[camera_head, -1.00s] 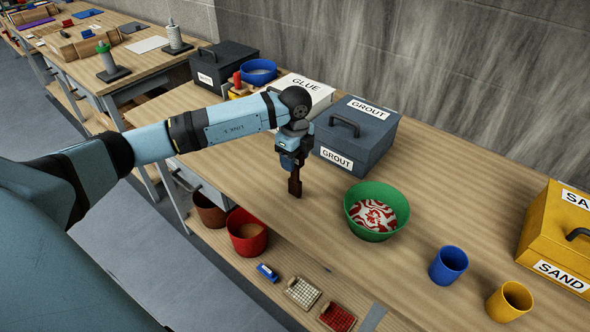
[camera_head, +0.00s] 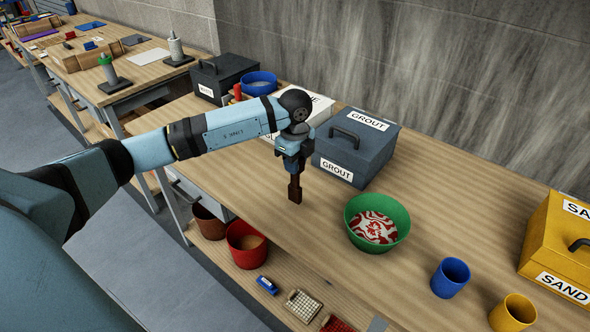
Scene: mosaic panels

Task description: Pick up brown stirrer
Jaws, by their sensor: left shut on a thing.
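My left gripper (camera_head: 294,172) points down over the workbench, left of the green bowl and in front of the grey GROUT box. It is shut on the brown stirrer (camera_head: 295,190), a dark brown piece that hangs upright below the fingers. The upper part of the stirrer is hidden in the gripper. I cannot tell for sure whether its lower end touches the bench top. My right gripper is not in view.
A green bowl (camera_head: 398,235) with red and white contents stands to the right. The GROUT box (camera_head: 345,160) is close behind the gripper. A blue cup (camera_head: 451,277), a yellow cup (camera_head: 513,314) and a yellow SAND box (camera_head: 548,250) stand farther right. Bare bench lies between.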

